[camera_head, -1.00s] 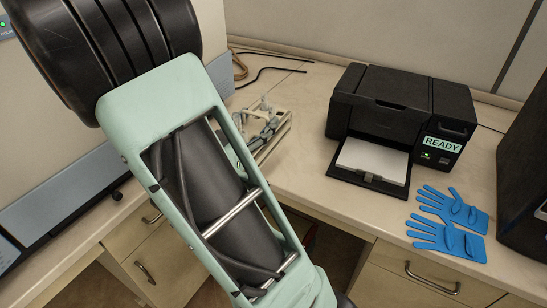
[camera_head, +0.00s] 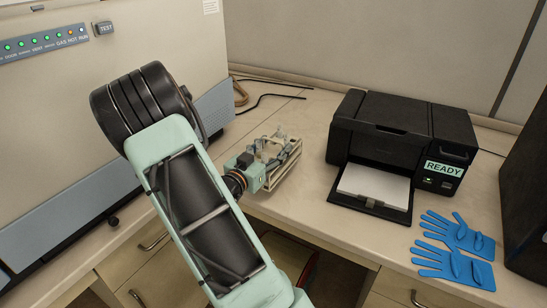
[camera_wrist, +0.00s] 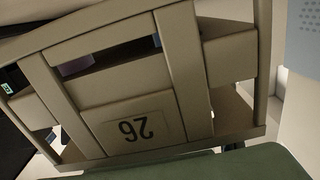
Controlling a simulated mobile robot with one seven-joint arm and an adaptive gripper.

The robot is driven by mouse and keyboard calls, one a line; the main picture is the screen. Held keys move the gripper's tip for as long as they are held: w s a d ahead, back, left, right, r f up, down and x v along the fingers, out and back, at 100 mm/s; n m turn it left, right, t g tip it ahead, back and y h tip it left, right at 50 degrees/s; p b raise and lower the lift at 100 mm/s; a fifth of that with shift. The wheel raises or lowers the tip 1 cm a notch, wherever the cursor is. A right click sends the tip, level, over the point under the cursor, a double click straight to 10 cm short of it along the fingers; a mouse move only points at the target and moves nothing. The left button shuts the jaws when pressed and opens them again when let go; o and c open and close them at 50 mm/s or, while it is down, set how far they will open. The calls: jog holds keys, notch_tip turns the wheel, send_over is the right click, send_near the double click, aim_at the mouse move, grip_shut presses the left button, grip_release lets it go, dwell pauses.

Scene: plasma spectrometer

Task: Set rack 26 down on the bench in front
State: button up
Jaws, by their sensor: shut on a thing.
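Rack 26 (camera_head: 286,170) is a beige open-frame rack, in the head view over the bench between the grey instrument and the printer. Its "26" label (camera_wrist: 132,128) appears upside down in the wrist view, where the rack fills most of the picture. My gripper (camera_head: 266,152) is shut on the rack, with its fingers partly hidden among the rack's parts. Whether the rack's underside touches the bench (camera_head: 315,125) cannot be told.
A black printer (camera_head: 400,135) marked READY stands right of the rack, its paper tray (camera_head: 372,190) facing forward. Blue gloves (camera_head: 455,250) lie at the right. A grey instrument (camera_head: 110,50) stands at the left. Cables (camera_head: 270,98) lie behind the rack. Some bench is clear between rack and printer.

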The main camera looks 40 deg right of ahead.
aim_at(274, 156)
jog(key=shift+w+d+f, duration=0.3)
jog(key=shift+d+f, duration=0.05)
jog(key=shift+f, duration=1.65)
jog(key=shift+f+b, duration=0.2)
jog(key=shift+b, duration=0.1)
jog(key=o, duration=1.4)
jog(key=shift+c, duration=0.2)
jog(key=shift+r, duration=0.1)
